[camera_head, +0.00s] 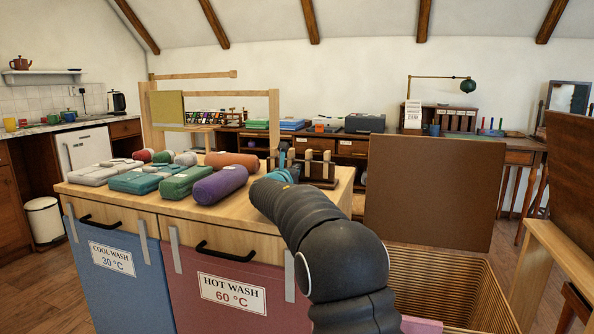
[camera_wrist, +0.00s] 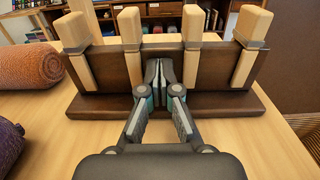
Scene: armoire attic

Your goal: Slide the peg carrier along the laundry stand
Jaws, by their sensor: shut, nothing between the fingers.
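The peg carrier (camera_wrist: 105,67) is a dark wooden holder with a base ledge and several light wooden pegs upright in it. In the head view the peg carrier (camera_head: 322,183) stands near the right end of the laundry stand's wooden top (camera_head: 258,203), partly hidden by my arm. My gripper (camera_wrist: 160,77) is shut with nothing between its fingers. Its fingertips are at the near face of the carrier, between the two middle pegs; whether they touch it I cannot tell. In the head view my gripper (camera_head: 282,176) is mostly hidden behind my arm.
Rolled and folded cloths, including an orange roll (camera_head: 232,160) and a purple roll (camera_head: 220,185), lie left of the carrier. A brown panel (camera_head: 430,198) and a wicker basket (camera_head: 445,285) stand to the right. Blue (camera_head: 120,285) and red (camera_head: 230,295) wash bins are below the top.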

